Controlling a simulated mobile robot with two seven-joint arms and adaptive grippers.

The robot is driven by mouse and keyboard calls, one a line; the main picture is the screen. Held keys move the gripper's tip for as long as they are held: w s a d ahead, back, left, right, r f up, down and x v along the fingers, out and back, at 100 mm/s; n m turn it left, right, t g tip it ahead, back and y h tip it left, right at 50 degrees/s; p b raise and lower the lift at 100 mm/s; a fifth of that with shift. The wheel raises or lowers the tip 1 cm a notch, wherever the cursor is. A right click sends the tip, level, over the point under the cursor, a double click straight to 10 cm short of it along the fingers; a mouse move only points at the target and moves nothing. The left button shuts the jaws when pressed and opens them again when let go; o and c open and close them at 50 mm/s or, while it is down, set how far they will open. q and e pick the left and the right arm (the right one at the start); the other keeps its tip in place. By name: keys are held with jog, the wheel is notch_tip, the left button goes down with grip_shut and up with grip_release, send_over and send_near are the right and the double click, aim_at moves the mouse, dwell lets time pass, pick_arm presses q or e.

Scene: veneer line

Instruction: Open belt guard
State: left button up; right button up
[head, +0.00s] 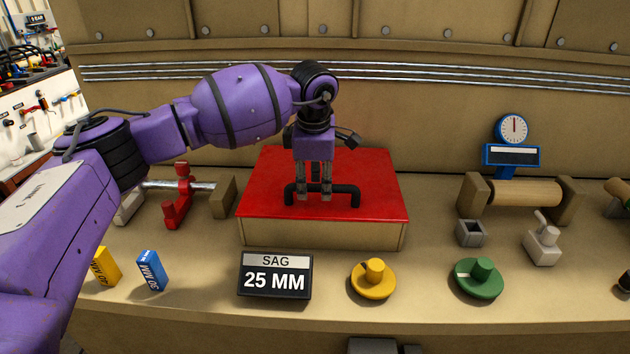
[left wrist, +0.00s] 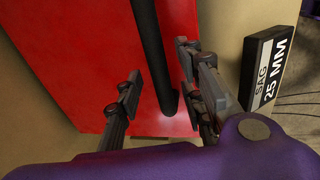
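The belt guard is a red lid (head: 378,185) lying flat and shut on a tan box (head: 320,235). A black bar handle (head: 348,188) is fixed on top of it near the front. My left gripper (head: 315,194) points down at the middle of the handle. In the left wrist view, the left gripper (left wrist: 160,95) is open, with the handle (left wrist: 152,50) between its fingers. The bar is nearer the right-hand fingers, and I cannot tell whether they touch it. The red lid (left wrist: 90,60) fills much of that view. My right gripper is not in view.
A SAG 25 MM sign (head: 275,276) stands in front of the box. A yellow knob (head: 374,279) and a green knob (head: 477,279) sit to its right. A blue dial gauge (head: 512,143) and roller (head: 515,194) stand right, a red lever (head: 178,199) left.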

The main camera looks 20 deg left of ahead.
pick_arm(q)
grip_shut()
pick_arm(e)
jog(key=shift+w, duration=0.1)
pick_arm(q)
jog(key=shift+r, duration=0.15)
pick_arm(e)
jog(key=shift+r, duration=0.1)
